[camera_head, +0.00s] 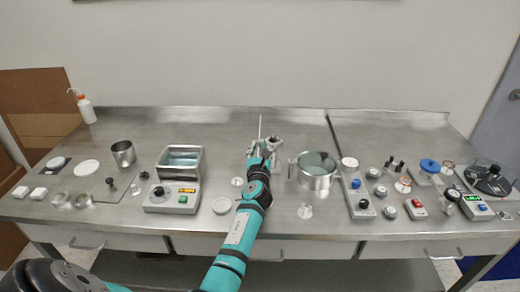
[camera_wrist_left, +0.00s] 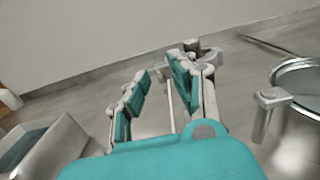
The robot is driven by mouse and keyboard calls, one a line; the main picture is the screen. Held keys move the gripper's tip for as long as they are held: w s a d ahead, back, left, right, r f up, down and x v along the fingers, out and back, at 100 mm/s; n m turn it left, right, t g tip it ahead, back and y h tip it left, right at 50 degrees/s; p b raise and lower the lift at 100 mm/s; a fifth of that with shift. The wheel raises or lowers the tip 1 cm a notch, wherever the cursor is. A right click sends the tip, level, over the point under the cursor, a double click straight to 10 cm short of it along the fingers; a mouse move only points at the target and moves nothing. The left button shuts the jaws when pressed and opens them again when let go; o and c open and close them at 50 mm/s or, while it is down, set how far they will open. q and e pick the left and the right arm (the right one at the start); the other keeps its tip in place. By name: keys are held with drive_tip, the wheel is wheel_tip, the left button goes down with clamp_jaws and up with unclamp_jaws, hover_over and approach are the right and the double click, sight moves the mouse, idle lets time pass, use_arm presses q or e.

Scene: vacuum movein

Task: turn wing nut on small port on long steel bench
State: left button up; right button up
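The long steel bench (camera_head: 225,125) spans the head view. My left gripper (camera_head: 264,148) is over its middle. In the left wrist view its teal-padded fingers (camera_wrist_left: 160,88) are spread apart, with no thing seen clamped between them. A thin upright rod (camera_head: 260,127) and metal fittings (camera_head: 276,142) show at the fingers; the rod also shows between them in the left wrist view (camera_wrist_left: 169,105). A metal fitting (camera_wrist_left: 193,47) shows by the right finger's tip. I cannot tell whether they touch. I cannot clearly make out the small port or wing nut. My right gripper is not in view.
A steel pot (camera_head: 315,180) with a side fitting stands close right of the gripper. A boxy device (camera_head: 172,198) stands to the left. Several instruments and knobs crowd the right side. A squeeze bottle (camera_head: 86,109) stands back left. Behind the gripper the bench is mostly clear.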

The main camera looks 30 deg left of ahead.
use_arm(q)
clamp_jaws()
